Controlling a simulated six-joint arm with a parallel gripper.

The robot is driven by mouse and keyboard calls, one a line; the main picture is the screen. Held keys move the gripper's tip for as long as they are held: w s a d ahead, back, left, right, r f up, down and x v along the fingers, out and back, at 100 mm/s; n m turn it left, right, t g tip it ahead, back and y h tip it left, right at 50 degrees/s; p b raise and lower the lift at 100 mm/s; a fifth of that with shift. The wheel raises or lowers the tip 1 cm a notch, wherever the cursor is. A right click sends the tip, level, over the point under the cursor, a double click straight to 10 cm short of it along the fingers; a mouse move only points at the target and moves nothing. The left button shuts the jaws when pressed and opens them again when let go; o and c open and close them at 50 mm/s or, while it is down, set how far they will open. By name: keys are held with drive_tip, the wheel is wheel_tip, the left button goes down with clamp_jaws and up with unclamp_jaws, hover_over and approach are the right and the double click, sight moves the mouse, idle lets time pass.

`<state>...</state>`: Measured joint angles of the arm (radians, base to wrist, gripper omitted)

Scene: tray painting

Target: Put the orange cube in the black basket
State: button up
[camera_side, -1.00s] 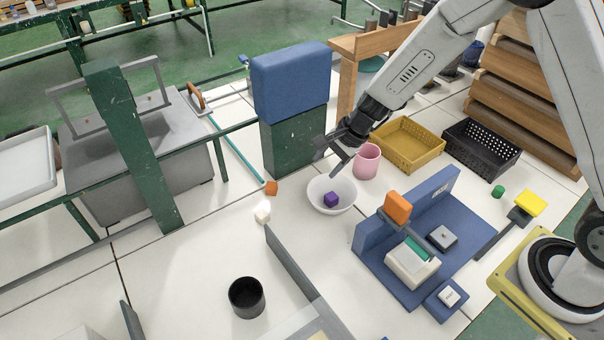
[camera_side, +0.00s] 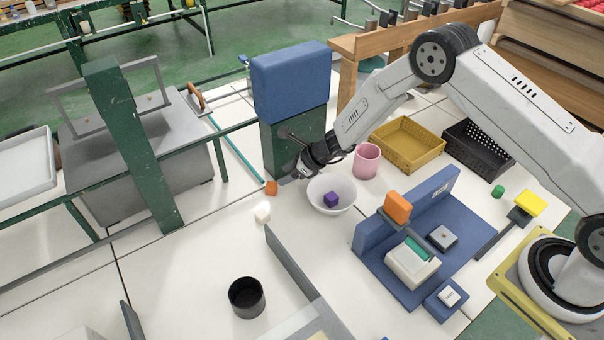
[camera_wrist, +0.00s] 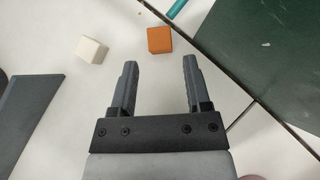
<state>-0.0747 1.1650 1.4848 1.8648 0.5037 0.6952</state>
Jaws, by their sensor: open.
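The small orange cube (camera_side: 271,188) lies on the white table, left of the white bowl, near the foot of the green post. In the wrist view the orange cube (camera_wrist: 159,40) is just beyond the fingertips, roughly centred between them. My gripper (camera_wrist: 160,62) is open and empty, its two dark fingers apart. In the side view my gripper (camera_side: 298,173) is just right of the cube, above the bowl's left rim; its fingers are hard to make out there. The black basket (camera_side: 482,150) stands at the back right, beside the yellow basket.
A white cube (camera_side: 263,211) lies close to the orange one. The white bowl (camera_side: 345,206) holds a purple cube (camera_side: 331,199). A pink cup (camera_side: 366,161), yellow basket (camera_side: 407,146), green post (camera_side: 283,130) and blue fixture (camera_side: 452,211) stand nearby. A black cup (camera_side: 246,297) is in front.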

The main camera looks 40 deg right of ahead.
sight(269, 185)
drive_tip(key=shift+x, duration=1.25)
drive_tip(key=shift+x, duration=2.6)
drive_tip(key=shift+s+f, duration=0.15)
clamp_jaws()
drive_tip(key=shift+r, duration=0.2)
